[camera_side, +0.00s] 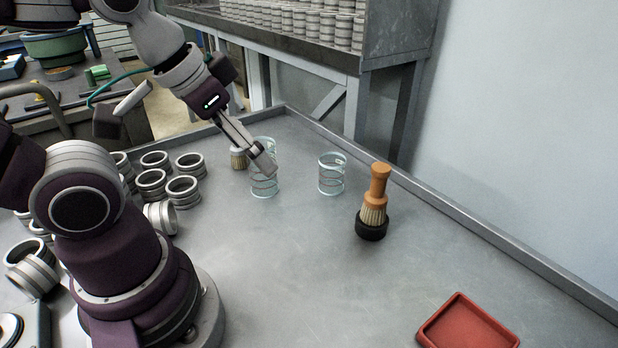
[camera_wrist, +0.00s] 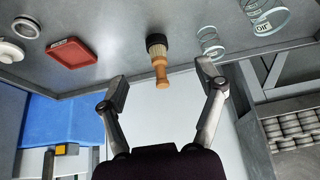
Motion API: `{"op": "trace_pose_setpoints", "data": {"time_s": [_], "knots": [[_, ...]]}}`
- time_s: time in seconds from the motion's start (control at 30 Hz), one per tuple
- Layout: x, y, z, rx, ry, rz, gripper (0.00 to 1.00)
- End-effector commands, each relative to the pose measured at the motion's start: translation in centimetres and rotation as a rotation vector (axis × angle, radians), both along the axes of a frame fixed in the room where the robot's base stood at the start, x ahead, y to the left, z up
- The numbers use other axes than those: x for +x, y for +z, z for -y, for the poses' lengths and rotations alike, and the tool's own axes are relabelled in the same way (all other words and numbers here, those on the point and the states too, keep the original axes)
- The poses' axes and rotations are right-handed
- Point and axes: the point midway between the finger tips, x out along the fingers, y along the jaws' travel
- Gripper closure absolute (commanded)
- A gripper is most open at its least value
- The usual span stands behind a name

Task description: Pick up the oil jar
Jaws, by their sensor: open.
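In the wrist view, a clear glass jar with an "OIL" label (camera_wrist: 262,28) is at the upper right. A second clear jar (camera_wrist: 209,40) stands left of it, near the right fingertip. In the side view, a clear jar (camera_side: 332,175) stands left of the wooden brush, and clear glass (camera_side: 265,188) also shows under and behind my gripper (camera_side: 266,162). No label is readable there, so I cannot tell which glass is the oil jar. My gripper (camera_wrist: 163,83) is open and empty, its fingers spread wide in the wrist view. In the side view its fingers overlap the left glass; contact is unclear.
A wooden-handled brush (camera_side: 376,200) stands upright on a black base. A red tray (camera_side: 465,325) lies at the front right. Several metal rings (camera_side: 184,190) crowd the left. A small brush (camera_side: 238,158) is beside the left glass. The middle of the table is clear.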

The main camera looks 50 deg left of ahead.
Motion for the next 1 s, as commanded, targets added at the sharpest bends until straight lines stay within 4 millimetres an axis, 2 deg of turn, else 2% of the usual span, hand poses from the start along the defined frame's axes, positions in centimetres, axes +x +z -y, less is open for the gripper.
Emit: {"op": "trace_pose_setpoints", "data": {"time_s": [0.1, 0.27, 0.57, 0.63, 0.67, 0.77, 0.9, 1.0], "knots": [[0.0, 0.0, 0.0, 0.0, 0.0, 0.0, 0.3], [0.0, 0.0, 0.0, 0.0, 0.0, 0.0, 0.09], [0.0, 0.0, 0.0, 0.0, 0.002, -0.001, 0.09], [0.7, 0.1, -0.6, -0.002, 0.029, -0.01, 0.09], [1.3, 0.1, -1.1, -0.003, 0.053, -0.016, 0.09], [4.0, -0.2, -4.4, -0.012, 0.172, -0.045, 0.09], [6.9, -1.9, -10.9, -0.021, 0.346, -0.073, 0.09], [7.5, -3.5, -14.8, -0.024, 0.435, -0.089, 0.09]]}}
